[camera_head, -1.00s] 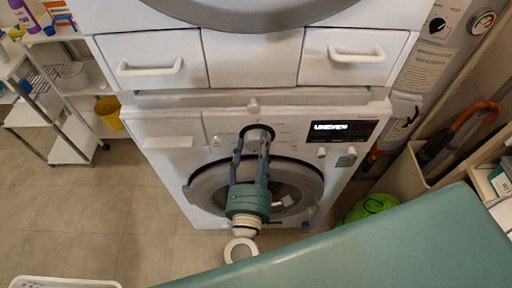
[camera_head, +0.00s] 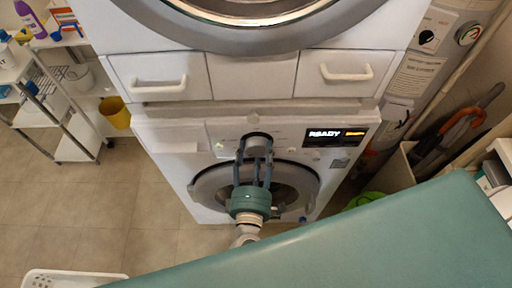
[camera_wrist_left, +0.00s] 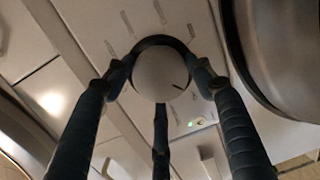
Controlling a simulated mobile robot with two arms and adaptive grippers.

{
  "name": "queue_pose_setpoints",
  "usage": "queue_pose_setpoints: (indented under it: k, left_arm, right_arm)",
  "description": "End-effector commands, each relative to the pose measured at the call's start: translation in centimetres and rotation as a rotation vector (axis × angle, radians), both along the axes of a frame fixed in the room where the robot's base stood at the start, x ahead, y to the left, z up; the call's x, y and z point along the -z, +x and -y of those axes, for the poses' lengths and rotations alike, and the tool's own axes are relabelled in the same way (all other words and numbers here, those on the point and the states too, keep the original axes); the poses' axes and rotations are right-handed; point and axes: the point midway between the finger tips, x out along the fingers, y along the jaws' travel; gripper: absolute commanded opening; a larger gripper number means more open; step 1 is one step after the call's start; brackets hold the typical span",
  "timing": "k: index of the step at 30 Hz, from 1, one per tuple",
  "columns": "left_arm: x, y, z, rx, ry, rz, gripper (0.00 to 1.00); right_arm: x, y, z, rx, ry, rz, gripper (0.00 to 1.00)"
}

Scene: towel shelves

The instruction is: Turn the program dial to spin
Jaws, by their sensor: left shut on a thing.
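The program dial (camera_head: 258,139) is a round grey knob on the control panel of the lower white washing machine (camera_head: 170,147). My left gripper (camera_head: 257,148) is shut on the dial, its blue-grey fingers reaching up to it from below. In the left wrist view the dial (camera_wrist_left: 160,74) sits between the fingers, with a dark pointer mark toward its lower right. The display (camera_head: 336,135) reads "READY" in white, with small orange text beside it. The labels around the dial are too small to read. My right gripper is not in view.
The machine's round door (camera_head: 210,188) is just below the panel, behind my gripper. Two drawers with white handles (camera_head: 347,72) sit above the panel. A wire shelf (camera_head: 62,110) with a yellow bucket (camera_head: 113,112) stands left. The floor at left is mostly clear.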

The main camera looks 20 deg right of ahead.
Motion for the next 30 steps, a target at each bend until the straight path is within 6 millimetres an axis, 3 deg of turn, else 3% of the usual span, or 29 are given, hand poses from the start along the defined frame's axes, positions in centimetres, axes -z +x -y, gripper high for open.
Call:
queue_pose_setpoints:
  k: [9,26,27,29,30]
  left_arm:
    - [0.1,-0.1,-0.1,0.0,0.133,0.034,0.28]
    - [0.2,0.0,-0.1,-0.001,0.16,0.042,0.28]
    - [0.2,0.0,-0.1,-0.001,0.16,0.042,0.62]
    - [0.2,0.0,-0.1,-0.002,0.16,0.043,0.73]
    - [0.1,0.0,-0.1,-0.002,0.16,0.043,0.73]
  right_arm:
    - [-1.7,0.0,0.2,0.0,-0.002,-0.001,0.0]
    - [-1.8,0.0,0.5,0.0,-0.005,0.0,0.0]
    - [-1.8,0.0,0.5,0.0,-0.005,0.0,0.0]
    - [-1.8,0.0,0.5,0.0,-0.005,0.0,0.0]
    - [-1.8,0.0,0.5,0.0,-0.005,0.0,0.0]
